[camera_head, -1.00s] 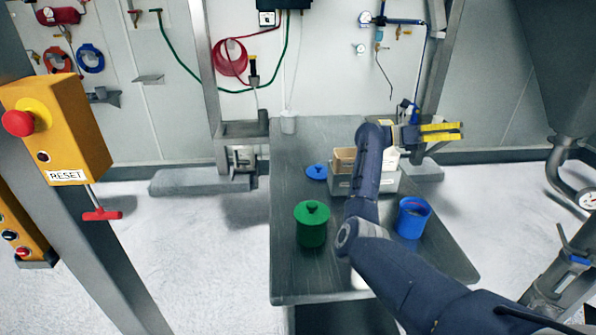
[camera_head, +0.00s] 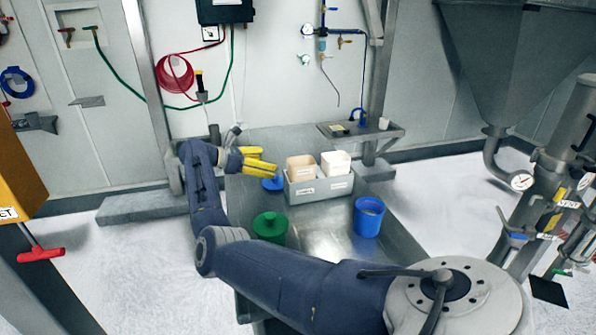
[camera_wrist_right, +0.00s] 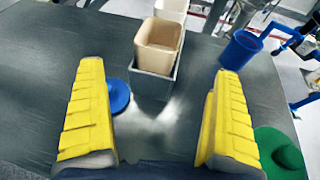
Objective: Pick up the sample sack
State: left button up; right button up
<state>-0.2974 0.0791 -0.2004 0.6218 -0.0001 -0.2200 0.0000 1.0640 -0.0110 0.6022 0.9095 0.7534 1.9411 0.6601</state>
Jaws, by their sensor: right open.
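A tan open-topped sack or tub (camera_head: 305,168) and a white one (camera_head: 336,162) stand side by side in a grey labelled holder (camera_head: 322,190) on the metal table. I cannot tell for sure which is the sample sack. My right gripper (camera_head: 270,162), with yellow fingers, is open and empty, left of the tan one and apart from it. In the right wrist view the tan one (camera_wrist_right: 158,47) lies ahead, between and beyond the open fingers (camera_wrist_right: 161,75); the white one (camera_wrist_right: 172,9) is partly cut off behind it. My left gripper is not in view.
A blue lid (camera_head: 272,184) lies on the table (camera_head: 315,232) below the right gripper. A blue cup (camera_head: 368,217) stands right of the holder. A small shelf (camera_head: 385,131) is at the back right.

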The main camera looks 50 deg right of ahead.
aim_at(289, 165)
jog(key=x, duration=0.8)
jog(key=shift+d, duration=0.1)
jog(key=shift+x, duration=2.75)
jog(key=shift+w+d+r, duration=0.1)
jog(key=shift+w+r, duration=0.05)
jog(key=c, duration=1.7)
